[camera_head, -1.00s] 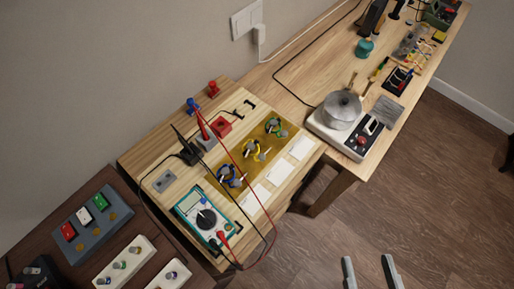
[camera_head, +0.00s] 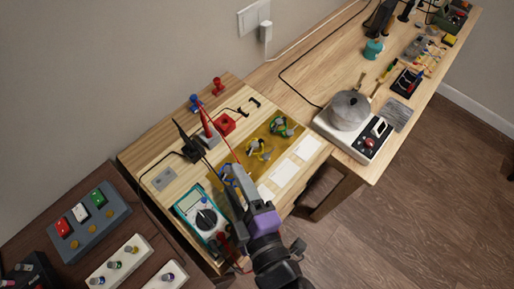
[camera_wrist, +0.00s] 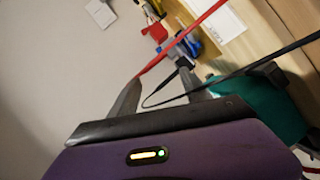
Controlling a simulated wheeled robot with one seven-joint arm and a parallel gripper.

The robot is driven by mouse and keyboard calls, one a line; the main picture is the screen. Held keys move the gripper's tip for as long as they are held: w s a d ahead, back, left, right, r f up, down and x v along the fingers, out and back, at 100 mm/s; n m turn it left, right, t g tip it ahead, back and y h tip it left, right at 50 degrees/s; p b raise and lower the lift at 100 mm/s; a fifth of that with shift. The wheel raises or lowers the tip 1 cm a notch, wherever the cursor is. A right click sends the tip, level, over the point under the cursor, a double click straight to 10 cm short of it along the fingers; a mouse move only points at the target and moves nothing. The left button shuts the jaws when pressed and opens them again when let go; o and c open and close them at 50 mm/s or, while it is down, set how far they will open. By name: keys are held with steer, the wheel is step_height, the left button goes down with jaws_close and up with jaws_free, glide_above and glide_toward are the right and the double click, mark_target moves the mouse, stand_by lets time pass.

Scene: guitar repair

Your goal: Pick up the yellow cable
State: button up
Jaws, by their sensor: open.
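The yellow cable (camera_head: 258,149) is a small coiled bundle on a gold mat (camera_head: 245,163) in the head view. It lies between a green bundle (camera_head: 281,127) and a blue bundle (camera_head: 229,175). My gripper (camera_head: 230,185) is over the front part of the bench, closer to the blue bundle than to the yellow one, and partly covers the blue one. In the wrist view my gripper's fingers (camera_wrist: 158,82) are apart with nothing held between them. I cannot make out the yellow cable in that view.
A teal multimeter (camera_head: 203,216) stands left of my gripper; its red lead (camera_head: 228,143) and a black lead run close to the fingers. White cards (camera_head: 285,175) lie right of the mat. A hot plate with a pot (camera_head: 349,110) stands farther right.

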mark_target(255, 147)
steer(key=w+a+n, duration=0.1)
steer(key=a+n, duration=0.2)
steer(key=w+a+n+h, duration=0.1)
steer(key=shift+w+a+f+n, duration=0.15)
steer(key=shift+w+a+n, duration=0.2)
steer(key=shift+n, duration=0.05)
steer(key=w+n+h, duration=0.1)
steer(key=w+a+n+h, duration=0.1)
steer(key=n, duration=0.1)
steer(key=shift+a+n+b, duration=0.15)
steer(key=shift+n+b, duration=0.15)
steer(key=d+n+h, duration=0.1)
steer(key=w+d+n+h, duration=0.1)
steer(key=h, duration=0.1)
steer(key=shift+w+d+f+n+t, duration=0.1)
steer(key=shift+d+f+n+t, duration=0.1)
steer(key=shift+n+t, duration=0.15)
steer(key=d+n+h, duration=0.1)
steer(key=d+f+n+h, duration=0.1)
steer(key=d, duration=0.1)
steer(key=d+f+n+g+h, duration=0.1)
steer(key=d, duration=0.1)
steer(key=shift+s+d+n+h, duration=0.15)
steer(key=shift+s+n+h, duration=0.1)
steer(key=shift+h, duration=0.05)
steer(key=shift+x, duration=3.9)
steer(key=shift+f, duration=0.1)
steer(key=shift+c, duration=0.5)
steer(key=c, duration=1)
